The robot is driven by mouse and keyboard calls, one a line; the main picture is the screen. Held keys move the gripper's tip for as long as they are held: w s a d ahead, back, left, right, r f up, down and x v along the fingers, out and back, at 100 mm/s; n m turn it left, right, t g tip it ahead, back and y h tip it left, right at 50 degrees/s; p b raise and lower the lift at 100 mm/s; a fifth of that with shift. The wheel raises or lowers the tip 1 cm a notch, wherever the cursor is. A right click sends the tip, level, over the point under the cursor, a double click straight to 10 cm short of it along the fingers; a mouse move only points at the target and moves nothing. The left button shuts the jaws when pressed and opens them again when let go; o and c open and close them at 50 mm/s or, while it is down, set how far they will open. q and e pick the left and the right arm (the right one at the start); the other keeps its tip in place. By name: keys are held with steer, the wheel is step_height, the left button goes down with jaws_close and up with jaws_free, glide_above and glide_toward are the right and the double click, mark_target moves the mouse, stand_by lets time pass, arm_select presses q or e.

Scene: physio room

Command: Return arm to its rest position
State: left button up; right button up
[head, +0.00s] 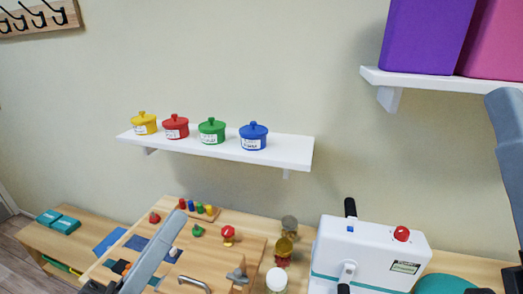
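My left arm (153,252) is a grey link slanting over the wooden table at the lower left. Dark parts of my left gripper (98,288) show at the bottom edge; its fingertips are cut off or hidden, so I cannot tell whether it is open or holds anything. My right arm (509,135) runs down the right edge of the view, grey with dark parts at the lower corner. I cannot make out the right gripper's fingers.
A wooden table (232,220) holds pegs, knobs and a white machine (368,252) with a red knob. Above it, a white shelf (285,151) carries several coloured lidded pots. Another shelf (420,80) holds purple and pink boxes. The wall between is clear.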

arm_select(q)
steer(key=s+a+r+m+t+y+p, duration=0.1)
steer(key=s+a+r+t+y, duration=0.15)
steer(key=r, duration=0.45)
steer(key=s+a+r+m+t+y+p, duration=0.1)
steer(key=a+r+t+y+p, duration=0.1)
steer(key=r+y, duration=0.35)
steer(key=s+a+r+m+t+y+p, duration=0.1)
steer(key=s+a+r+t+y, duration=0.15)
steer(key=r, duration=0.65)
step_height(320, 180, up, 35)
steer(key=d+p, duration=0.1)
steer(key=p, duration=3.5)
step_height(320, 180, down, 32)
steer(key=b, duration=3.2)
steer(key=shift+h, duration=0.35)
